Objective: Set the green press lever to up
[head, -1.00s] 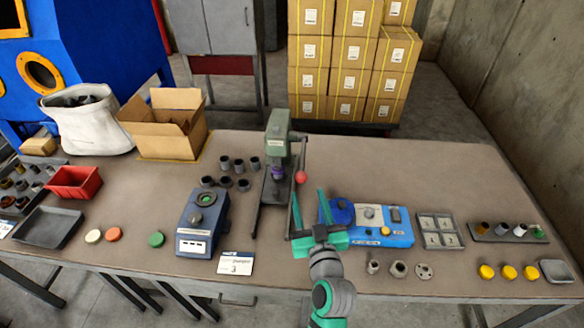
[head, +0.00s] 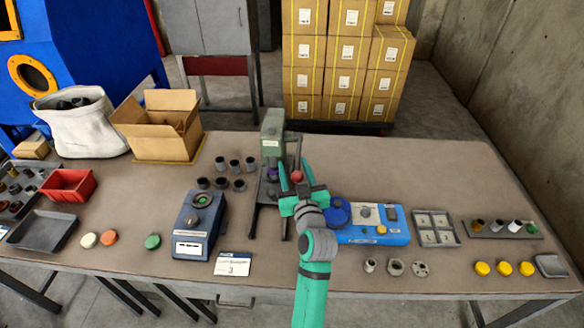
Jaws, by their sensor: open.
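The green press (head: 272,134) stands upright near the middle of the table. Its lever hangs down on the right side and ends in a red ball knob (head: 297,176). My gripper (head: 291,172) is open, with its two green fingers reaching toward the press. In this view the knob appears between the fingers, near their tips. I cannot tell whether a finger touches it. My gripper and wrist hide part of the press base.
A blue device with a dial (head: 198,222) is left of the press, and a blue box with a round pad (head: 375,224) is to the right. Several dark cups (head: 222,183) stand left of the press. The table's back right is clear.

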